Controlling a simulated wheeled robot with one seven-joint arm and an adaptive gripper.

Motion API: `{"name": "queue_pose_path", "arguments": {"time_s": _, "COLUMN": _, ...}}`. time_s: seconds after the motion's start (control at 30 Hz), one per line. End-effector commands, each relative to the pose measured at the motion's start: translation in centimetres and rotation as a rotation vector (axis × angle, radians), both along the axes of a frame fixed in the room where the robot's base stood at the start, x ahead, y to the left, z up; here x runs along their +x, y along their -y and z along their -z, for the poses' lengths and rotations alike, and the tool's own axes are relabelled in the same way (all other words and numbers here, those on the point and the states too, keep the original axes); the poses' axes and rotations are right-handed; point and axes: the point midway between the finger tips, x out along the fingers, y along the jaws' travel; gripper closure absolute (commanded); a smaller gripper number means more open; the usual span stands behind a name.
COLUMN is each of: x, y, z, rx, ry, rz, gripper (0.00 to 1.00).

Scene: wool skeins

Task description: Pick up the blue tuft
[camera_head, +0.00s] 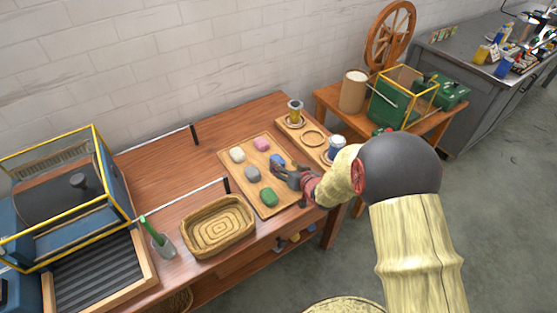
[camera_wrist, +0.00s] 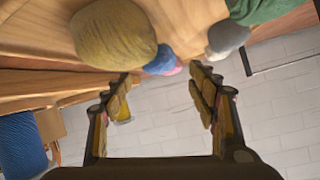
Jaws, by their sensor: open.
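In the wrist view the blue tuft (camera_wrist: 162,60) shows past the open fingertips of my gripper (camera_wrist: 161,74), half behind a larger olive-yellow tuft (camera_wrist: 113,36). My gripper is open with nothing between its fingers. In the head view it is just in front of the blue tuft; I cannot tell whether they touch.
The board also holds a cream tuft (camera_head: 237,155), a pink tuft (camera_head: 261,143), a grey tuft (camera_head: 252,174) and a green tuft (camera_head: 268,197). A woven basket (camera_head: 218,226) stands left of it.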

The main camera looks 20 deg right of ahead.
Motion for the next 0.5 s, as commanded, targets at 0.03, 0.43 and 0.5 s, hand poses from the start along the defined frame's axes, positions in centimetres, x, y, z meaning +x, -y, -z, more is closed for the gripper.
{"name": "queue_pose_path", "arguments": {"time_s": 0.03, "x": 0.5, "y": -0.1, "z": 0.4, "rx": -0.001, "ry": 0.001, "rz": 0.000, "gripper": 0.41}}
{"name": "queue_pose_path", "arguments": {"time_s": 0.43, "x": 4.6, "y": -0.6, "z": 2.4, "rx": -0.002, "ry": 0.000, "rz": 0.001, "gripper": 0.41}}
{"name": "queue_pose_path", "arguments": {"time_s": 0.5, "x": 4.8, "y": -0.6, "z": 2.5, "rx": -0.002, "ry": 0.000, "rz": 0.001, "gripper": 0.41}}
